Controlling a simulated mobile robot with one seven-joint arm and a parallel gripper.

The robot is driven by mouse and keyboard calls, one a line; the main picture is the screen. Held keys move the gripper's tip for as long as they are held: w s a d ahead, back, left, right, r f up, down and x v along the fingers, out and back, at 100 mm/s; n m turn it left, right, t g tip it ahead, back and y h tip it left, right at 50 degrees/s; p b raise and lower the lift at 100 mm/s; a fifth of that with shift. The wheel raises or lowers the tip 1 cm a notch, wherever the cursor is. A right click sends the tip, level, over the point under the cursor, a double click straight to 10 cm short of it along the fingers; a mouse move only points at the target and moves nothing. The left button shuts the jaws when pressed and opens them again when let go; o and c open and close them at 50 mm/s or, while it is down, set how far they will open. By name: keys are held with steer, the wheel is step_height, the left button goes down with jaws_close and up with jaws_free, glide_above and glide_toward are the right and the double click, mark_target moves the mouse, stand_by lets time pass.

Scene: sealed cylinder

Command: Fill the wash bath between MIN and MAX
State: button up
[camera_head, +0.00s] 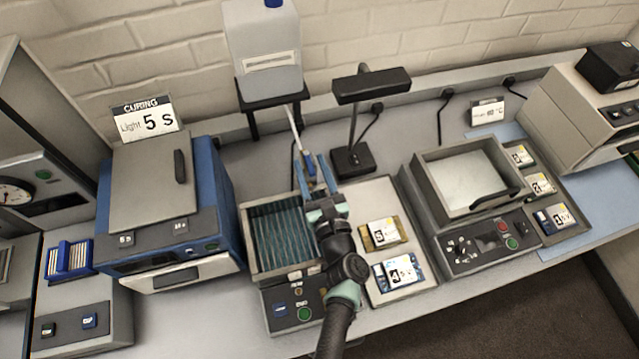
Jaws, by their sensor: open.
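The wash bath (246,241) is a grey open box with a teal, ribbed-looking inside, left of my arm. I cannot make out MIN or MAX marks or a liquid level. A white supply container (264,77) with a blue cap stands on a dark raised stand behind the bath. A pale tube (294,127) runs down from it to a small blue fitting (311,170). My gripper (310,160) is open at the back right corner of the bath. Its fingers appear on either side of the blue fitting; I cannot tell whether they touch it. My arm hides the bath's right side.
A blue curing box (170,225) stands left of the bath. A dark lamp (368,88) stands behind my gripper. A pale tray (410,284) with labelled pieces lies right of my arm. A heated-looking basin (429,184) stands further right.

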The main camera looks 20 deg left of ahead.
steer(key=b+v, duration=0.2)
steer(key=v, duration=1)
steer(key=shift+s+d, duration=0.15)
steer(key=shift+s, duration=0.1)
steer(key=w+r+n+t+b, duration=0.1)
steer(key=w+r+n, duration=0.3)
steer(key=r+n, duration=0.4)
steer(key=w+a+r+n+t+b, duration=0.1)
steer(key=w+r+n, duration=0.35)
steer(key=r, duration=0.55)
steer(key=w+r+n+b, duration=0.2)
steer(key=w+r+n, duration=0.1)
steer(key=r+n, duration=0.5)
steer(key=s+d+r+n+t+h, duration=0.2)
steer(key=s+r+t+h, duration=0.1)
steer(key=r, duration=0.7)
steer(key=s+d+r+n+t+h+b, duration=0.1)
steer(key=s+d+r+n+t+h, duration=0.2)
steer(key=s+r, duration=0.3)
steer(key=s+d+r+n+t+h+b, duration=0.1)
steer(key=s+d+r+n+t+h, duration=0.2)
steer(key=r, duration=1)
steer(key=shift+s+d+r+t+h, duration=0.15)
steer(key=shift+s+r+t+h, duration=0.2)
steer(key=shift+s+t+h, duration=0.4)
